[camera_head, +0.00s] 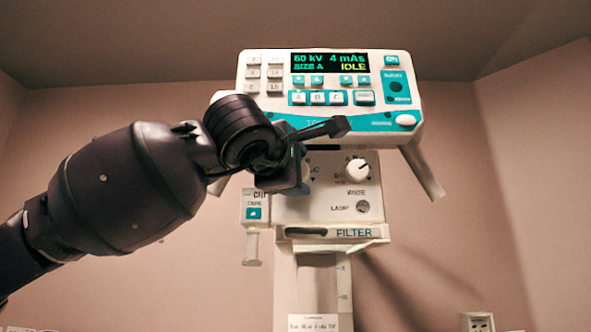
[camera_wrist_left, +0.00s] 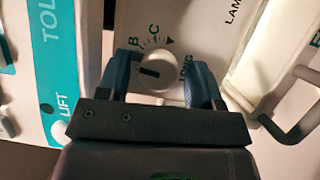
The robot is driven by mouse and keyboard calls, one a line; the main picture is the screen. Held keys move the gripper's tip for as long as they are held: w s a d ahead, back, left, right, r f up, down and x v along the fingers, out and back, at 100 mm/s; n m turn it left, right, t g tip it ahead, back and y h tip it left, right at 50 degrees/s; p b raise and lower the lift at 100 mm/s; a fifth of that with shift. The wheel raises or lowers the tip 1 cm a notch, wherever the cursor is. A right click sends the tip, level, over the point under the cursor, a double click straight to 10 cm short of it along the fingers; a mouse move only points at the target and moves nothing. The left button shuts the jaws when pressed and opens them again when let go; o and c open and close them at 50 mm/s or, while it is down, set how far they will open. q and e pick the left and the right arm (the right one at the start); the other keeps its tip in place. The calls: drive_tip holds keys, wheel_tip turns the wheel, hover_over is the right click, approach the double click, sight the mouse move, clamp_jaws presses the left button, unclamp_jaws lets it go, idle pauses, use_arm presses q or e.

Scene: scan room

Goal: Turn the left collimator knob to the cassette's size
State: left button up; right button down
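The left collimator knob, a white dial with a dark pointer bar, shows between the two blue fingers of my left gripper in the left wrist view (camera_wrist_left: 158,72). The fingers are spread on either side of it; whether they press on it is unclear. The bar points left in that view, below the letter B; the mark there is hidden by a finger. C, a small triangle and part of LONG show around the dial. In the head view my left gripper (camera_head: 300,165) covers most of this knob. My right gripper is not in view.
The console (camera_head: 330,125) above reads 60 kV, 4 mAs, SIZE A, IDLE. The right knob (camera_head: 357,171), marked WIDE, and the lamp button (camera_head: 362,206) sit beside my gripper. The filter slot (camera_head: 330,233) is below.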

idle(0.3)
use_arm(q)
drive_tip(key=v, duration=1)
drive_tip(key=shift+s+a, duration=0.15)
drive_tip(key=shift+s, duration=0.2)
